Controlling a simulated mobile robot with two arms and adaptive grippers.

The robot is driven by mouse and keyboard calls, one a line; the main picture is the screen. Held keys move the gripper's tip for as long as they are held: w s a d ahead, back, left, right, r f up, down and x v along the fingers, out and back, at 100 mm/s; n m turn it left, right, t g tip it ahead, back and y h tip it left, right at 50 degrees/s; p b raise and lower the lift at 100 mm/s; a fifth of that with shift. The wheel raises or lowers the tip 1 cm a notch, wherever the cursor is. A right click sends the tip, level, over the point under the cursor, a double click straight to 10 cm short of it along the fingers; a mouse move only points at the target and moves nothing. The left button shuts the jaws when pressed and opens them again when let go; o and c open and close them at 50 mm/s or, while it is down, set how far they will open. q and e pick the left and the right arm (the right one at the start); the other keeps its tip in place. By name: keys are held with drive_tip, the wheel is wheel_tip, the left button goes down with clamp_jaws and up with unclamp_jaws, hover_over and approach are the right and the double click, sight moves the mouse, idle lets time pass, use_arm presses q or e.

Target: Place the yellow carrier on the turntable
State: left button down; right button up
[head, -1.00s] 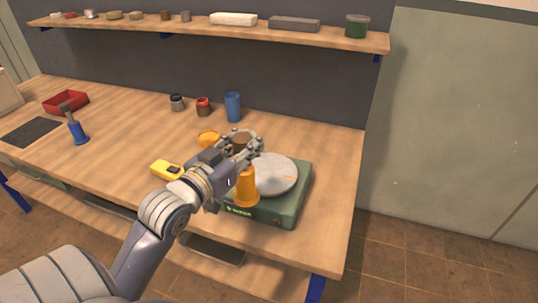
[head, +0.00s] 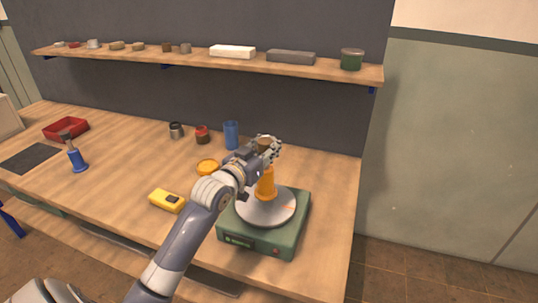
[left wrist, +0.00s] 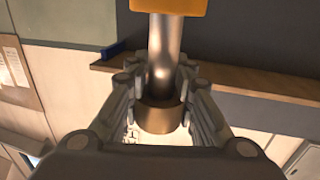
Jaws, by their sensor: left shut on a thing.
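The yellow carrier (head: 266,186) has an orange-yellow tapered base, a metal shaft and a brown top. It is upright over the grey disc of the green turntable (head: 262,212); I cannot tell whether its base touches the disc. My left gripper (head: 267,148) is shut on its upper part and hides some of it. In the left wrist view the fingers (left wrist: 160,105) close around the metal shaft near a bronze collar, with the carrier's yellow base (left wrist: 170,6) at the top edge. My right gripper is not in view.
A yellow meter (head: 167,201) and a yellow round dish (head: 207,167) lie left of the turntable. A blue cup (head: 231,135), a red-topped jar (head: 202,135) and a dark jar (head: 176,130) stand behind. A blue-based holder (head: 76,158) and red tray (head: 66,129) are far left.

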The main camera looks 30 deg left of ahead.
use_arm(q)
wheel_tip(320, 180, down, 3)
drive_tip(key=shift+r+p, duration=0.1)
drive_tip(key=shift+p, duration=0.2)
drive_tip(key=shift+f, duration=0.2)
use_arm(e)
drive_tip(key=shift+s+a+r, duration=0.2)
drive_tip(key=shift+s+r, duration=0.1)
use_arm(q)
drive_tip(key=shift+f, duration=0.15)
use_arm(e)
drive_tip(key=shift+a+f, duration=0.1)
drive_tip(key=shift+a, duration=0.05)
use_arm(q)
drive_tip(key=c, duration=1.2)
unclamp_jaws()
drive_tip(key=shift+s, duration=0.1)
drive_tip(key=shift+o, duration=0.2)
drive_tip(key=s+b, duration=0.2)
drive_tip(key=s, duration=1)
drive_tip(key=shift+d+r, duration=0.2)
drive_tip(key=shift+r, duration=0.05)
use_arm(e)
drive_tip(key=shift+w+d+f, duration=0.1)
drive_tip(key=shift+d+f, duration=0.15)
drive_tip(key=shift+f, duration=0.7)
